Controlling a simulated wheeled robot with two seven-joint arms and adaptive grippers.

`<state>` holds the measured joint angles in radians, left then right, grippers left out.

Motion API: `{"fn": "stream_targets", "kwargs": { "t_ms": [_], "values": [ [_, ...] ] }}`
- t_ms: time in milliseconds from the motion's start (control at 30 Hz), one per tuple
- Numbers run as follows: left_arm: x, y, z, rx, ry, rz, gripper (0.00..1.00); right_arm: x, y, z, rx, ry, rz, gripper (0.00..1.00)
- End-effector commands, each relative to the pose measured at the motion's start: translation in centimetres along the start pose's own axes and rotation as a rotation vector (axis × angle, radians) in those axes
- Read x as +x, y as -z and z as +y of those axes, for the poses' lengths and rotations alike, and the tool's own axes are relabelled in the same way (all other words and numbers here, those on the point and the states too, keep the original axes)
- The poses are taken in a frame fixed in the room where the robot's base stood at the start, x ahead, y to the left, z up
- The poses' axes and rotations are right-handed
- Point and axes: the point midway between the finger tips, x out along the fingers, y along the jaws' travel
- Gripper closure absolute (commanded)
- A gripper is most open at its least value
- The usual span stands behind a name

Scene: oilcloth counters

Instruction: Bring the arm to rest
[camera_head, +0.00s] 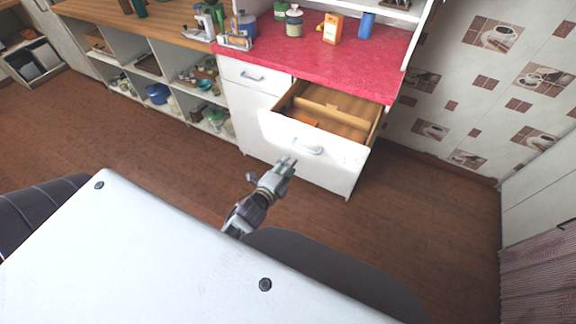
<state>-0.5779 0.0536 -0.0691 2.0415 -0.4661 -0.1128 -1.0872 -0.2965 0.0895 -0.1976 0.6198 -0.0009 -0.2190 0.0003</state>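I see no grip on the handle, but the exact distance is hard to judge. The fingers are too small to tell whether they are open or shut. Part of my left arm is hidden behind my own white body. My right gripper is not in view.
The drawer juts from a white cabinet under a red countertop (327,62) holding an orange box (332,28), a blue container (365,25) and jars. Open shelves (150,92) with dishes stand left. A tiled wall is at right. Brown floor (160,150) is clear around my arm.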

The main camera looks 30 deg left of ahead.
Motion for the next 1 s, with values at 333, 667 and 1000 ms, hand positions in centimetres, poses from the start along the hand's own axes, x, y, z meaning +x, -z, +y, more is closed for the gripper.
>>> {"fn": "stream_targets", "kwargs": {
  "t_ms": [333, 667, 1000],
  "values": [
    [0.01, 0.01, 0.0, 0.0, 0.0, 0.0, 0.68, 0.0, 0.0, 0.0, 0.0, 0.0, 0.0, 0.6],
    [0.02, 0.01, 0.0, -0.034, 0.0, 0.0, 0.68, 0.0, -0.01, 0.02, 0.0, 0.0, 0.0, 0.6],
    [0.02, -0.1, 0.29, -0.295, -0.012, -0.007, 0.68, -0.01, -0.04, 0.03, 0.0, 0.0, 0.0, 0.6]
  ]
}}
